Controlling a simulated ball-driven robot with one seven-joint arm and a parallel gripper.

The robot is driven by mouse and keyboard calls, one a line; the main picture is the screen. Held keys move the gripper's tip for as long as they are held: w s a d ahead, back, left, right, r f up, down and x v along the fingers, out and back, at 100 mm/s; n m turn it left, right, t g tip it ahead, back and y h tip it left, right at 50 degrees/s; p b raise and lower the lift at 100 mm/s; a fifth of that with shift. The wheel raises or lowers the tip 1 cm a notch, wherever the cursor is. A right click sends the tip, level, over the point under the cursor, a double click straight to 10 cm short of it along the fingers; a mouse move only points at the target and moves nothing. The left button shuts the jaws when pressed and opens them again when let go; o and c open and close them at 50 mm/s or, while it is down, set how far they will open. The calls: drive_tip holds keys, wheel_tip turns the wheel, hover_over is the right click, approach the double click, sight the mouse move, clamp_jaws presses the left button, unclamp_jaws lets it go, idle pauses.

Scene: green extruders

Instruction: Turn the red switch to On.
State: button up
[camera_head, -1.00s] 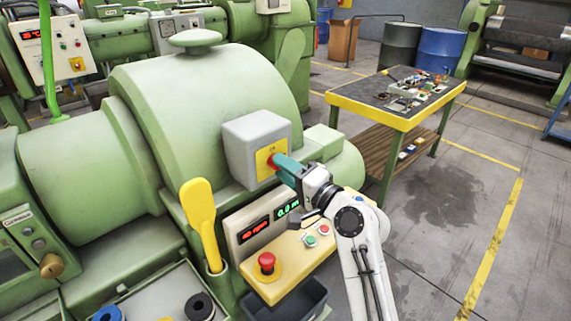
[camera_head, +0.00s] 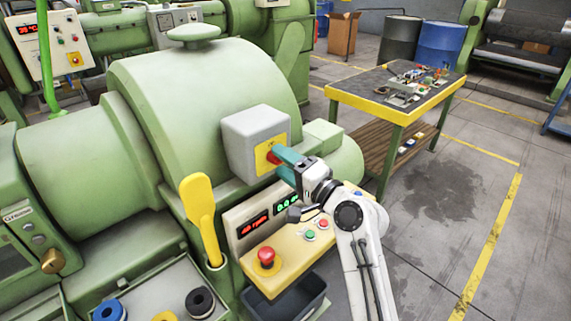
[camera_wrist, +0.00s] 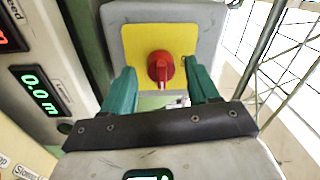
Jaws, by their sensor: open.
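The red switch (camera_head: 274,158) is a rotary knob on a yellow plate (camera_head: 264,160) on the face of a grey box (camera_head: 245,137). The wrist view shows the red switch (camera_wrist: 161,68) face on, its raised grip roughly upright in the picture. The markings on the yellow plate (camera_wrist: 140,40) are too small to read. My gripper (camera_head: 282,164) is in front of the plate with its teal fingers apart. In the wrist view my gripper (camera_wrist: 158,80) has one finger on each side of the switch, with gaps to it and nothing held.
A dark bin (camera_head: 290,300) is underneath. A yellow-edged table (camera_head: 400,108) stands right. Floor at the right is clear.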

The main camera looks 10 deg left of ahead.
drive_tip(key=b+v, duration=0.2)
drive_tip(key=v, duration=0.8)
drive_tip(key=shift+s+d, duration=0.3)
drive_tip(key=shift+f, duration=0.1)
